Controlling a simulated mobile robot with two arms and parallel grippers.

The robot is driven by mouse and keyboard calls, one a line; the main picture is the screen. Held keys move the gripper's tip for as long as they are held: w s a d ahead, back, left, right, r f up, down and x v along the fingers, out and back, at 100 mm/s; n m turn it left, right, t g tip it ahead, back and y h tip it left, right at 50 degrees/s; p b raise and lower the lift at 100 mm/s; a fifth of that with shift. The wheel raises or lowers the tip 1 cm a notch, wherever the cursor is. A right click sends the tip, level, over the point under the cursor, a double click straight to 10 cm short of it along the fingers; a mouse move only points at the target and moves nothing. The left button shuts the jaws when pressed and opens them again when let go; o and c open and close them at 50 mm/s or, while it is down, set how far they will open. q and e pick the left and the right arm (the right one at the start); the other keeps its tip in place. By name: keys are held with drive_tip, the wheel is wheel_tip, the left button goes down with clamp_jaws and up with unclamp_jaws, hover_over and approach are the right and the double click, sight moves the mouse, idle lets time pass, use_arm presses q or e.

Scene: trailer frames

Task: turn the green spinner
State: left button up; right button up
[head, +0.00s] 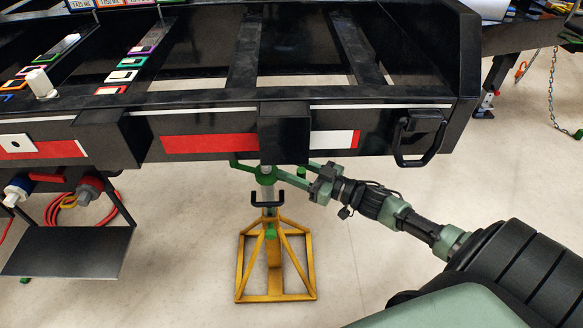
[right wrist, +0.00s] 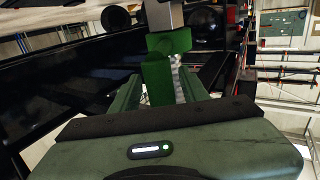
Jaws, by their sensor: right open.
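The green spinner (head: 266,172) sits at the top of the yellow jack stand, under the black trailer frame's edge. In the right wrist view its green handle (right wrist: 158,80) stands between my gripper's fingers, and a green arm joins it to a grey post above. My right gripper (head: 291,170) reaches in from the right, with its two pale green fingers open on either side of the handle. The same gripper fills the lower part of the right wrist view (right wrist: 163,82). Whether a finger touches the handle I cannot tell. My left gripper is not in view.
The yellow stand (head: 241,268) rests on the pale floor. The black trailer frame (head: 380,93) hangs close above my gripper, with a black handle (head: 420,137) at its right. A dark plate (head: 68,252) and cable plugs are at left. The floor right of the stand is clear.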

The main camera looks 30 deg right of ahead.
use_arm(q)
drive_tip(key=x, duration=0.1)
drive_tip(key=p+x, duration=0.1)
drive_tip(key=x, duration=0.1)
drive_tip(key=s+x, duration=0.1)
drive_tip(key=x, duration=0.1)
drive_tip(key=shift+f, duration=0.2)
use_arm(e)
drive_tip(key=v, duration=0.7)
drive_tip(key=shift+s+d, duration=0.15)
drive_tip(key=shift+s, duration=0.15)
